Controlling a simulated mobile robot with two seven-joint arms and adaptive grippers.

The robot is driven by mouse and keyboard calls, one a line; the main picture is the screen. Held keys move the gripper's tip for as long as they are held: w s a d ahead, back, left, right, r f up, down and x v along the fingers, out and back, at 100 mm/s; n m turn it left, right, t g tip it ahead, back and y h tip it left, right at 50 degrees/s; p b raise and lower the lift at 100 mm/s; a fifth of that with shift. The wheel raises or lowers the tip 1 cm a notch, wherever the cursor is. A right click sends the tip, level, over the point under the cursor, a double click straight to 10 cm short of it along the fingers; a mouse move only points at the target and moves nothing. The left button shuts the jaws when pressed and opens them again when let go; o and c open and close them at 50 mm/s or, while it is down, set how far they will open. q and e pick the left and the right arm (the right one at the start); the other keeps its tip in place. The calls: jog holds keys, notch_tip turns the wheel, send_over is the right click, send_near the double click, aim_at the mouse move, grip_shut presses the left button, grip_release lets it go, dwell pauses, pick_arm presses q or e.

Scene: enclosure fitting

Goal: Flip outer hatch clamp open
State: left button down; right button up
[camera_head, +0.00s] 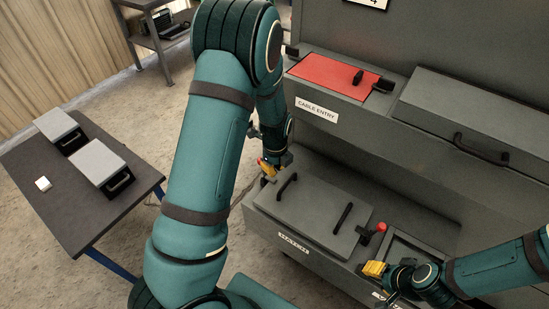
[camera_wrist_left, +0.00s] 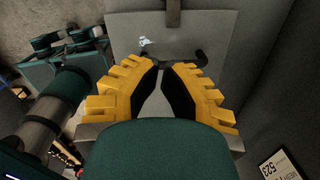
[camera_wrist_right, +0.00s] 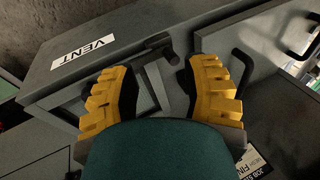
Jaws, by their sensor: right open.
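A grey hatch lid (camera_head: 312,210) with two black handles lies on the lower ledge of the enclosure. Beside its right edge is a black clamp with a red knob (camera_head: 380,227). My right gripper (camera_head: 374,268) is open and empty just in front of that clamp. In the right wrist view a dark clamp lever (camera_wrist_right: 158,42) shows beyond the open fingers (camera_wrist_right: 160,68). My left gripper (camera_head: 268,165) is by the lid's left handle (camera_head: 287,185). In the left wrist view its fingertips (camera_wrist_left: 161,68) are close together near a dark handle (camera_wrist_left: 202,58); contact is unclear.
A red panel (camera_head: 335,77) with black clamps sits on the upper ledge, beside a grey lid (camera_head: 480,115) with a handle. A framed recess (camera_head: 402,252) lies right of the lower lid. A table (camera_head: 120,199) with grey boxes stands at the left. My left arm hides part of the floor.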

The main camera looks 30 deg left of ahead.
pick_arm(q)
jog(key=a+f, duration=0.1)
jog(key=w+a+f, duration=0.1)
jog(key=a+f, duration=0.1)
jog(key=shift+w+a+f, duration=0.1)
jog(key=shift+a, duration=0.3)
